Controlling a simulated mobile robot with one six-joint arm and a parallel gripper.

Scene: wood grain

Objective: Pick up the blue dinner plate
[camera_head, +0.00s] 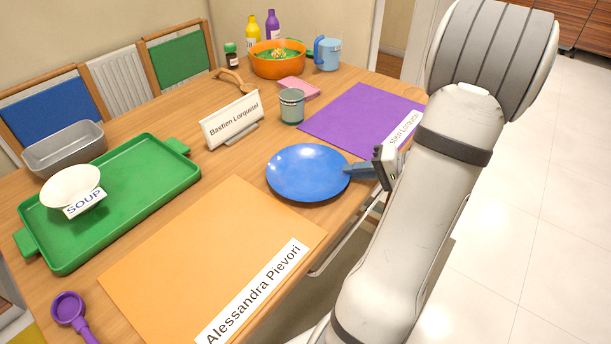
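The round blue dinner plate (306,172) lies flat near the right edge of the wooden table, between the orange and purple placemats. My gripper (364,184) is at the plate's right rim, coming from the right side of the table. One grey finger reaches the rim, and the other shows lower and nearer, with a gap between them. My gripper looks open. Whether a finger touches the plate, I cannot tell. My arm hides part of the table's right edge.
A grey-green cup (291,106) stands just behind the plate. A name sign (231,120) stands to its left. An orange placemat (205,265) and purple placemat (356,112) flank it. A green tray (135,205) holds a white soup bowl (72,186). Open floor lies right.

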